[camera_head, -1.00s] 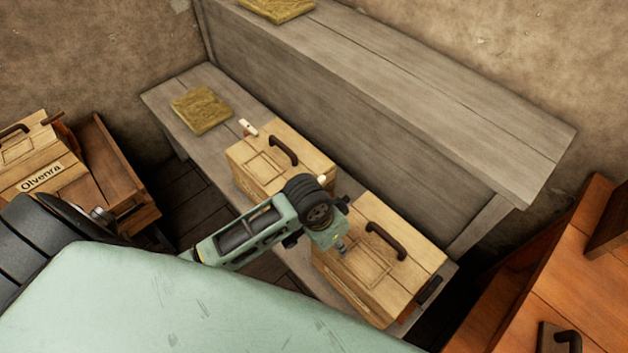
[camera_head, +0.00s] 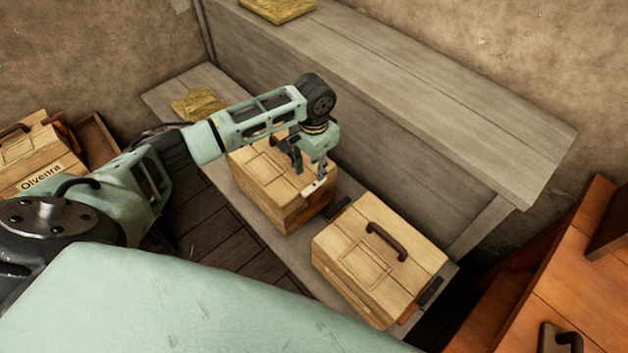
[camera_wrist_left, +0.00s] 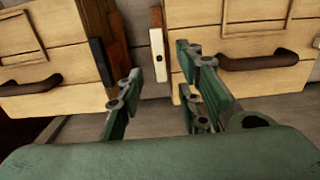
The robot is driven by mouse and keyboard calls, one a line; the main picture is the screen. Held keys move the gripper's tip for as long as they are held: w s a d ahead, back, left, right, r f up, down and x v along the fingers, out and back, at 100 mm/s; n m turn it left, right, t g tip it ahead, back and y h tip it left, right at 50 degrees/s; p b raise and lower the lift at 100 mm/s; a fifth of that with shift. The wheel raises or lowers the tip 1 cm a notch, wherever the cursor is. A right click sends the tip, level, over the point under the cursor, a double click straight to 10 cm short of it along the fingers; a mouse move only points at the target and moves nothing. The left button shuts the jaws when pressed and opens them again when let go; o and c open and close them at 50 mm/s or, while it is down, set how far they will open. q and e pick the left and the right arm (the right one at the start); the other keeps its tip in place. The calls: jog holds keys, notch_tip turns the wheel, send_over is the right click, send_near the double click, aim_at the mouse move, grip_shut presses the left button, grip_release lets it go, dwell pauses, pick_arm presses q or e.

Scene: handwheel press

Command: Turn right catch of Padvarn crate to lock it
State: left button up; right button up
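Two pale wooden crates stand on the grey bench: a left crate (camera_head: 262,180) and a right crate (camera_head: 365,262). No name is readable on either, so I cannot tell which is Padvarn. A white catch (camera_head: 315,187) is at the left crate's right end; it also shows in the left wrist view (camera_wrist_left: 158,55), upright beside that crate. My left gripper (camera_head: 309,178) is over this end. In the left wrist view its fingers (camera_wrist_left: 158,80) are apart, with the white catch visible ahead between them. Contact cannot be told. My right gripper is not in view.
A black catch (camera_head: 338,208) lies in the gap between the crates, and another (camera_head: 430,291) is at the right crate's right end. Dark handles (camera_head: 387,241) rise from the lids. A raised shelf (camera_head: 430,110) stands behind. The Olvenra crate (camera_head: 35,160) is far left.

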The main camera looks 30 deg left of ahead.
aim_at(314, 185)
pick_arm(q)
notch_tip(314, 185, down, 7)
jog(key=shift+r, duration=0.1)
dwell(0.3)
grip_shut()
